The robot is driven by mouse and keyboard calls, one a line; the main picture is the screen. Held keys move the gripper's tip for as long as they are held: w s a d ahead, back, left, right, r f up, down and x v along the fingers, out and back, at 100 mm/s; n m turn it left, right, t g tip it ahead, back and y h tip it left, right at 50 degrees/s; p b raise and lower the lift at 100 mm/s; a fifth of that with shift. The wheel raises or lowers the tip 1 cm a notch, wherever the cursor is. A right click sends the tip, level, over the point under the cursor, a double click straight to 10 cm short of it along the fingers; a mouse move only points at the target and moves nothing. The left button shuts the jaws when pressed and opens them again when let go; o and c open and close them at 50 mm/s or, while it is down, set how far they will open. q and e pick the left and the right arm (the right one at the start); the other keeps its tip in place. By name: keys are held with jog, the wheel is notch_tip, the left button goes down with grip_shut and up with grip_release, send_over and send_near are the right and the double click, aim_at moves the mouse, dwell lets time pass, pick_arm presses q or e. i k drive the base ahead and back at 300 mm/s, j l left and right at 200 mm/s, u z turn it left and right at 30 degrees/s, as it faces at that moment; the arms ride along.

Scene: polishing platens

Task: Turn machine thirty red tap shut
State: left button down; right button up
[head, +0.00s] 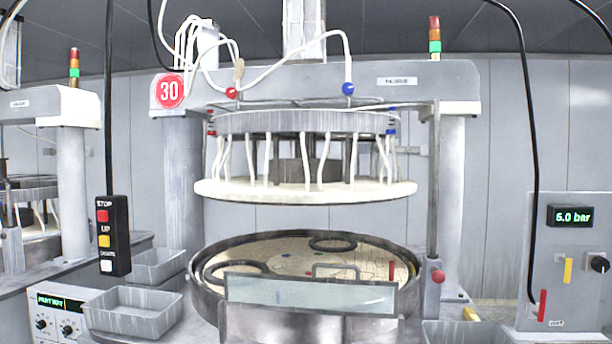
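Machine thirty stands in the middle, marked by a red round sign (169,91) reading 30. Several red parts show on or near it. A red lever (542,305) stands upright, slightly tilted, low on the grey panel (587,288) at the right, with a small label beside it. A red round knob (231,92) sits on the machine's top beam at the left, by white hoses. A red ball knob (438,276) is at the right post. I cannot tell from the picture which is the tap or whether it is shut. Neither gripper is in view.
The panel also has a yellow lever (568,270), a black knob (598,263) and a display (570,216) reading about 6.0 bar. A black cable hangs before it. A pendant (114,236) hangs at left. Grey trays (133,311) and a round platen (300,253) fill the front.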

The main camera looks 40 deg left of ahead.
aim_at(231, 93)
jog(key=u, duration=1.25)
jog(key=i+l, duration=0.25)
jog(key=i, duration=0.25)
jog(key=i+l, duration=0.25)
jog(key=i, duration=0.25)
